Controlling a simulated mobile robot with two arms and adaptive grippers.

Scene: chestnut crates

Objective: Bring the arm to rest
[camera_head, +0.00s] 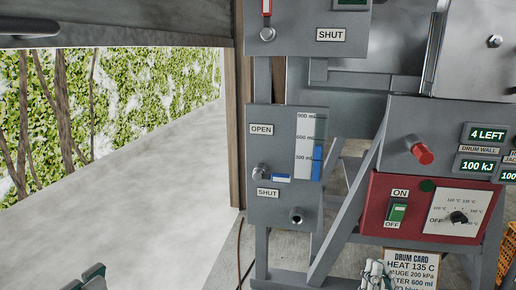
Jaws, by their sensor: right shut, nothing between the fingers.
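My right gripper (375,275) shows at the bottom edge, right of the middle, in front of the frame's lower part beside the drum card. It is shut, with nothing seen in it, and is apart from the levers and switches. At the bottom left, two dark grey-green tips (93,277) poke into view; they look like my left gripper, cut off by the picture edge, and I cannot tell how far apart its fingers stand. Most of both arms is out of view.
A grey machine stands at the right, with a water gauge panel (273,215), a red heater panel (385,232) with a green switch and dial, and a red knob (422,152). A drum card (410,270) hangs low. Open pale floor (130,205) lies left.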

